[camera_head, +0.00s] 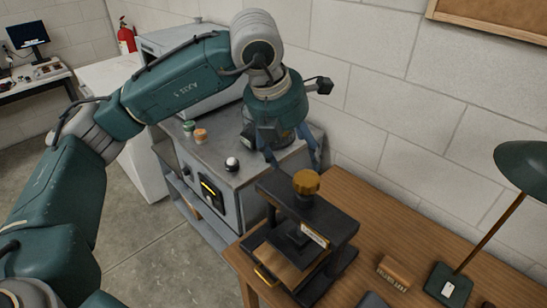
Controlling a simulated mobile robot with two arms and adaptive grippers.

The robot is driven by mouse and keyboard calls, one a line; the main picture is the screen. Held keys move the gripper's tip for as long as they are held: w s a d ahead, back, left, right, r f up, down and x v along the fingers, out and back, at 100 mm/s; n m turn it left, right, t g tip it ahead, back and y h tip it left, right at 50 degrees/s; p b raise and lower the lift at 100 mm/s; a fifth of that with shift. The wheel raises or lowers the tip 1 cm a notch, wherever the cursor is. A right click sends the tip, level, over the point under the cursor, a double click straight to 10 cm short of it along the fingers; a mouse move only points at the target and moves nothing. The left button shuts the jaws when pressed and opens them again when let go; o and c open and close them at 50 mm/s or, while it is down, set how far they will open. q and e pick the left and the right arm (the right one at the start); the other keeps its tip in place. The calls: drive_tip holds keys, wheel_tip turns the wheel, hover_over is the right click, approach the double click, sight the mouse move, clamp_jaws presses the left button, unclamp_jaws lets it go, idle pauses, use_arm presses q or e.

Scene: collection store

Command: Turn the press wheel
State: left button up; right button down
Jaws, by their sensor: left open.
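The press (312,240) is a black frame on the wooden table, with a flat plate low in it and a small pale label on its front. Its press wheel (306,182) is a golden-brown round knob on top. My left gripper (294,165) points down just above and behind the wheel in the picture, fingers spread and empty. I see no contact with the wheel, though the exact gap is hard to judge. My right gripper is out of view.
A wooden block with lettering (395,273) and a green desk lamp (450,285) stand right of the press. A grey cabinet (225,190) with small jars (200,135) and a round white-topped item (232,163) is left. A block wall (410,100) rises behind.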

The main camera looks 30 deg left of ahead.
sight(306, 177)
use_arm(q)
drive_tip(key=p+x, duration=0.3)
drive_tip(key=x, duration=0.7)
drive_tip(key=shift+s+d+p, duration=0.1)
drive_tip(key=shift+d+p, duration=0.05)
drive_tip(key=shift+p, duration=0.15)
drive_tip(key=shift+w+d+f, duration=0.1)
drive_tip(key=shift+w+f, duration=0.15)
drive_tip(key=shift+f, duration=0.3)
